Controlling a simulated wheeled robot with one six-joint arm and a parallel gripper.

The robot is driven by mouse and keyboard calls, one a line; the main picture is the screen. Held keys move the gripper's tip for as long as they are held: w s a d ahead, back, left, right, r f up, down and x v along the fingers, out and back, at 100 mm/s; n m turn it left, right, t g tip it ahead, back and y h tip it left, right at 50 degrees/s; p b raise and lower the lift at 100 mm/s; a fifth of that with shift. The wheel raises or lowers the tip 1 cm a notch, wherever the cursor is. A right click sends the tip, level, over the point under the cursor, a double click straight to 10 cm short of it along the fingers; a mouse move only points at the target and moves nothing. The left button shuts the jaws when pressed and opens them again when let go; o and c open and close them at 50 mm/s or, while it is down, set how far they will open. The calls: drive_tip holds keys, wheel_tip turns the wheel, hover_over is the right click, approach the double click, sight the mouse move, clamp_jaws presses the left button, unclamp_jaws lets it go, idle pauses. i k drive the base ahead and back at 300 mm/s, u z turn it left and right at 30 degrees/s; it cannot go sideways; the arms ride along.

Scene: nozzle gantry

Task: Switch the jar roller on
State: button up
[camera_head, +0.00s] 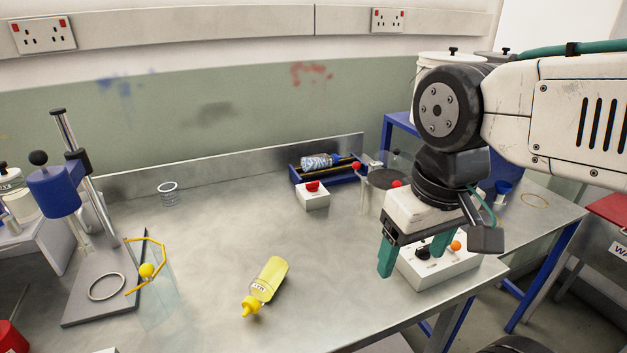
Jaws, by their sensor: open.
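The jar roller (348,178) is a low blue frame near the back of the bench, with a clear, blue-marked jar (318,161) lying on it. Just in front of it stands a small white box (313,201) with a red button (312,186) on top. My gripper (413,254) points down at the right of the bench, its teal fingers open and apart. It is right of and nearer than the roller and the red-button box. A white control box (455,268) with a black knob and an orange button is beside and partly behind the fingers.
A yellow bottle (268,281) lies on the bench front. At left are a stand with a blue head (54,190) and a clear vessel with a yellow rim and ball (147,270). A glass jar (168,194) stands at the back. The bench middle is clear.

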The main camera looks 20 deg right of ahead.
sight(312, 186)
drive_tip(key=u, duration=0.65)
drive_tip(key=k, duration=0.75)
drive_tip(key=z, duration=0.65)
drive_tip(key=i, duration=1)
